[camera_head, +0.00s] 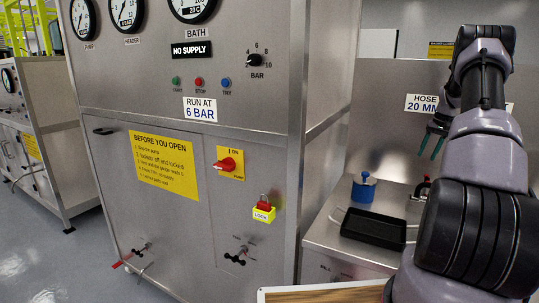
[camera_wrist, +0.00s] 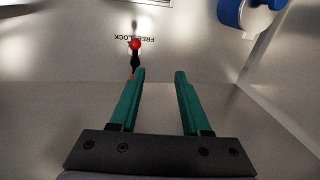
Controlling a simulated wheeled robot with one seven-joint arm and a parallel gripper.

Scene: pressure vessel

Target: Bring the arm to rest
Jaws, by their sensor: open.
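My arm (camera_head: 468,190) rises along the right side of the head view and bends over at the top. My gripper (camera_head: 432,141) hangs above the steel side bench, in front of its back panel. In the wrist view my gripper (camera_wrist: 160,80) shows two green fingers set well apart, with nothing between them. Beyond the fingertips a small red-knobbed black part (camera_wrist: 135,48) stands by lettering that reads "FREE" and "LOCK" upside down. The fingers look apart from it.
Floor at left (camera_head: 50,245) is clear.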

